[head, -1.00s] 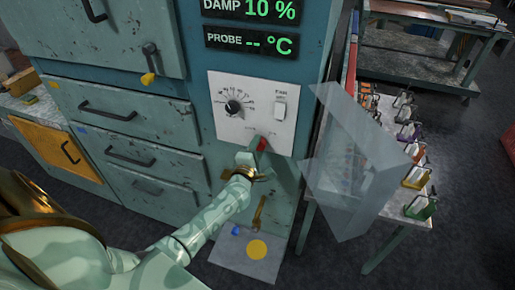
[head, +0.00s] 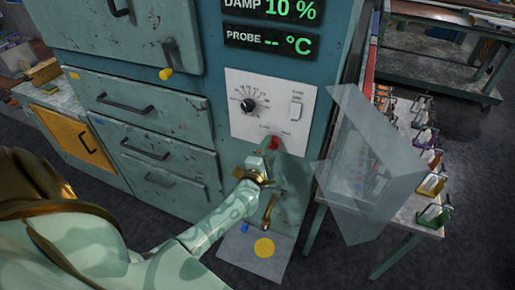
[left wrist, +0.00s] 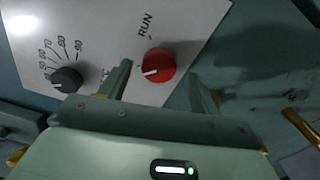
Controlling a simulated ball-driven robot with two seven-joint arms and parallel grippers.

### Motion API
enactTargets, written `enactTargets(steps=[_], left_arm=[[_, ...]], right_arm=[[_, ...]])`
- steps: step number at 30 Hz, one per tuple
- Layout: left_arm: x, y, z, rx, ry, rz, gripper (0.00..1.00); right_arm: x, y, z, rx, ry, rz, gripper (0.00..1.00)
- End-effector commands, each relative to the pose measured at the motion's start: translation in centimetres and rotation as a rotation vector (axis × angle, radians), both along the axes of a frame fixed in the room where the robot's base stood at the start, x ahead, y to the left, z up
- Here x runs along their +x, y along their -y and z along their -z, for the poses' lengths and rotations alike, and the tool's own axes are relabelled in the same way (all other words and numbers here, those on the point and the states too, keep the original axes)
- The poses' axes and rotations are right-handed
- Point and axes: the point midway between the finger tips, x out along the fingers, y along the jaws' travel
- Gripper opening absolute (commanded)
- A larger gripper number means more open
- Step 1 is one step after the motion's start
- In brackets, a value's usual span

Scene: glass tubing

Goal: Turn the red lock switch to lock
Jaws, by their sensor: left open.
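The red lock switch (head: 273,142) is a round knob low on the white control panel (head: 310,124). In the left wrist view the red knob (left wrist: 158,65) shows a white pointer line toward the picture's left, with the word RUN printed above it. My left gripper (head: 262,164) is open just below and in front of the knob. In the left wrist view its fingers stand on either side of the knob, which appears between and beyond them; I see no contact. My right gripper is not in view.
A clear cover (head: 365,165) stands out at the right. A brass handle (head: 268,209) is below the gripper. A bench with several clamps (head: 433,215) stands right.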

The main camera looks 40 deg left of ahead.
Motion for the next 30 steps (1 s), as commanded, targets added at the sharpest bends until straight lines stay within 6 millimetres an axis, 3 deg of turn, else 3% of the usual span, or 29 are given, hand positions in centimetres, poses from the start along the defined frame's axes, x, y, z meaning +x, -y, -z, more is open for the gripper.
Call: enactTargets(steps=[9,15,21,30], left_arm=[[-8.5,2.0,0.1,-0.002,-0.003,0.0,0.63],[-12.2,3.0,0.1,-0.001,-0.003,0.002,0.63],[-13.6,3.3,0.0,-0.002,0.0,0.0,0.63],[-13.6,3.3,0.0,-0.001,-0.001,0.0,0.63]], right_arm=[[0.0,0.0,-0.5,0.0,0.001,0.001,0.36],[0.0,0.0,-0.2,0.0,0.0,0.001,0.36],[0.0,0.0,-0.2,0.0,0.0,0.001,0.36],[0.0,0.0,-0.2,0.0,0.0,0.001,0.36]])
